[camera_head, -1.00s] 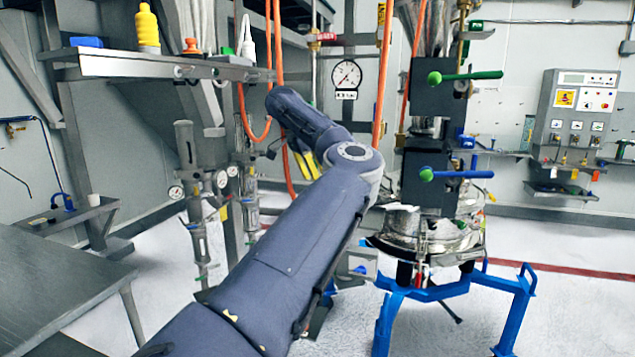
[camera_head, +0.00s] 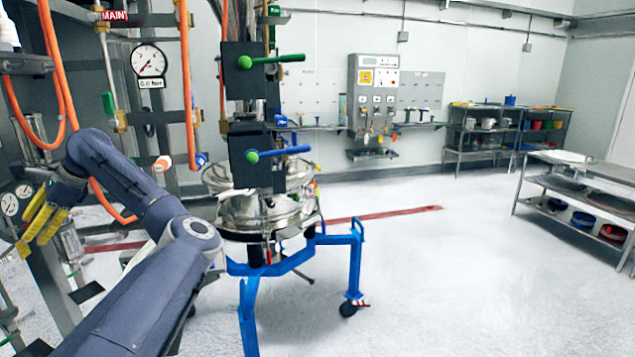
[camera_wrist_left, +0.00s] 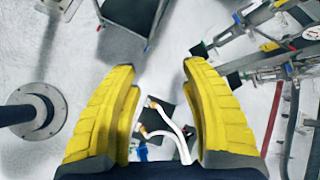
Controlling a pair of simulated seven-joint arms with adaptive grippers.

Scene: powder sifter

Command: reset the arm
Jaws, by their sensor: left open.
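My left arm reaches in from the lower left in the head view. Its gripper (camera_head: 40,222) has yellow fingers and hangs near the left edge, left of the sifter. In the left wrist view the two yellow fingers (camera_wrist_left: 160,85) stand wide apart with nothing between their tips. White floor, a dark plate and white tubes show beyond them. The powder sifter (camera_head: 262,212) is a round steel vessel on a blue wheeled frame (camera_head: 300,262). It has a green-handled valve (camera_head: 275,60) and a blue-handled valve (camera_head: 280,152) above it. My right gripper is in neither view.
Orange hoses (camera_head: 188,90) and a pressure gauge (camera_head: 149,61) are close to my left arm. A control panel (camera_head: 378,85) is on the back wall. Shelving racks (camera_head: 480,150) and a low shelf table (camera_head: 535,184) stand at the right. The floor at centre right is clear.

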